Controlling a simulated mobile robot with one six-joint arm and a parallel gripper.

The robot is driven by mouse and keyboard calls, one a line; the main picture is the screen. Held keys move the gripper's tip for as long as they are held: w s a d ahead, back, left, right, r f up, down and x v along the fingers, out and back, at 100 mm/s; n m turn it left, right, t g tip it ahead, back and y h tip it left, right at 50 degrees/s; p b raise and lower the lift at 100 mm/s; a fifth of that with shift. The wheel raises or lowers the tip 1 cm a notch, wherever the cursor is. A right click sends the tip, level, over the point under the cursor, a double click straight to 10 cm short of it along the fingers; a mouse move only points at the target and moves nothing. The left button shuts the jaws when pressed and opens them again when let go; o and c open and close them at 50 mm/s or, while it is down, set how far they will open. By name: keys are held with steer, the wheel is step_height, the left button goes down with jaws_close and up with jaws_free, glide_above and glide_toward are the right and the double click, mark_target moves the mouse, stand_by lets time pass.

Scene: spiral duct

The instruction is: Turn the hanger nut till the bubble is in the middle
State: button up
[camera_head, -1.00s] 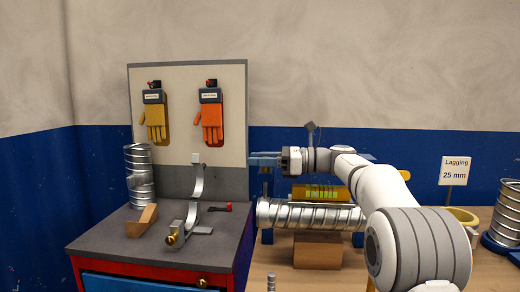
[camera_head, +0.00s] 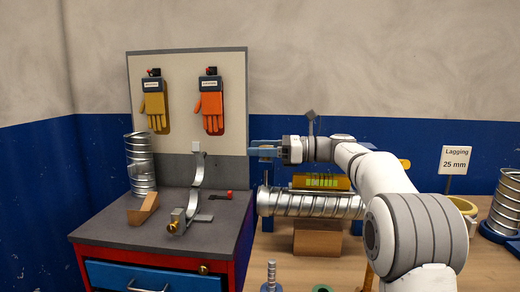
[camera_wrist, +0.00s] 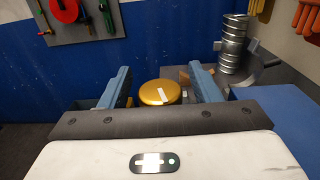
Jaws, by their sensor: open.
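A gold round knob with a white mark, which looks like the hanger nut (camera_wrist: 160,92), shows between my fingers in the wrist view. My gripper (camera_wrist: 160,80) is open, with one blue finger on either side of it and no clear contact. In the head view my gripper (camera_head: 264,150) points left above the near end of the spiral duct (camera_head: 312,204), and I cannot make out the nut there. A yellow level (camera_head: 322,182) with a green vial sits above the duct. Its bubble is too small to place.
A red cabinet (camera_head: 243,240) with a grey top stands left, carrying a metal strap (camera_head: 195,185), a wooden block (camera_head: 143,208) and a duct offcut (camera_head: 140,165). Gloves (camera_head: 209,105) hang behind it. A wooden block (camera_head: 317,237) stands under the duct. A lagging sign (camera_head: 455,160) stands right.

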step_height(320, 180, up, 10)
steer(key=p, duration=0.3)
stand_by(0.3)
